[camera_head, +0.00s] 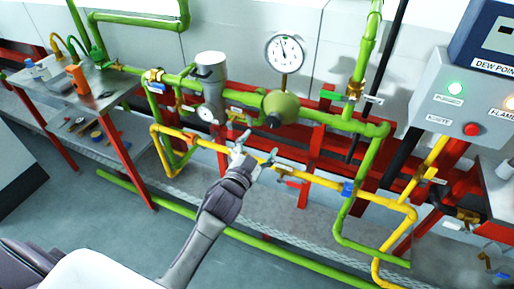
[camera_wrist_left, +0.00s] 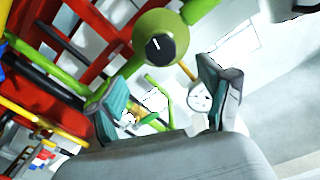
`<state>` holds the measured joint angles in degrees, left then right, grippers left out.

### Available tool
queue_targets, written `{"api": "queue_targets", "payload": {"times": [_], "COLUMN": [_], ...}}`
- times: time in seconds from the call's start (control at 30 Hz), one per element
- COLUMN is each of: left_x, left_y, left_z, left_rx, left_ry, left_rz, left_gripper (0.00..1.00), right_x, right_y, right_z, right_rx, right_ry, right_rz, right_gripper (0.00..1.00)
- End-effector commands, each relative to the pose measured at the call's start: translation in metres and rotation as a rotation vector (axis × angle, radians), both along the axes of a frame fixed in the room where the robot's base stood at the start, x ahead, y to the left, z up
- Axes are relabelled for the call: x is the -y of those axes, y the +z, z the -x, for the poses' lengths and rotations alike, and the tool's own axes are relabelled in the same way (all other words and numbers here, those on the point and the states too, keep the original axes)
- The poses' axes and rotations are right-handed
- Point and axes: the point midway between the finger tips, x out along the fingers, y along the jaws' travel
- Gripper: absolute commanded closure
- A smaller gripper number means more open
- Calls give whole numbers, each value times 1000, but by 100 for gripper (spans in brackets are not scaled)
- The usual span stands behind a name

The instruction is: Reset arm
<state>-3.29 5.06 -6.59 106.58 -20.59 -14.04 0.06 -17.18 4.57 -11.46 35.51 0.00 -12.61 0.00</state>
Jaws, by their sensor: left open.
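My left gripper (camera_head: 256,152) reaches up from the lower middle of the head view. It is open, with its two fingers spread apart and nothing between them. It appears in front of the yellow pipe (camera_head: 325,183), below the green round regulator (camera_head: 281,108). I cannot tell whether it touches the pipe. In the left wrist view the open fingers (camera_wrist_left: 165,100) show with the green regulator (camera_wrist_left: 162,42) beyond them. My right gripper is not in view.
A pressure gauge (camera_head: 285,52) stands above the regulator. Green pipes (camera_head: 365,45) and a red frame (camera_head: 315,150) surround it. A control box (camera_head: 466,105) with lit buttons is at right. A metal table (camera_head: 93,90) with tools stands at left. Grey floor (camera_head: 100,215) is open at lower left.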

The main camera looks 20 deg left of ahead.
Motion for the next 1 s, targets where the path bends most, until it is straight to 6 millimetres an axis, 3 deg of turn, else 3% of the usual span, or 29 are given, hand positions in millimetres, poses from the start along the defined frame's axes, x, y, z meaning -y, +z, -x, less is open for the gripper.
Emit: {"api": "queue_targets", "payload": {"times": [0.2,0.73,0.87,1.0], "left_x": [-1,-1,0,2], "left_y": [0,-6,-52,-148], "left_z": [16,16,18,37], "left_rx": [0,-12,-102,-292], "left_ry": [1,0,-3,-4], "left_rz": [-1,1,11,39], "left_gripper": [20,20,20,20], "right_x": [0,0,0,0], "right_y": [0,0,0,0], "right_z": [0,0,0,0], "right_rx": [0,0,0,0], "right_ry": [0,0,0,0], "right_rz": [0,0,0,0], "right_gripper": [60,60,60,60]}}
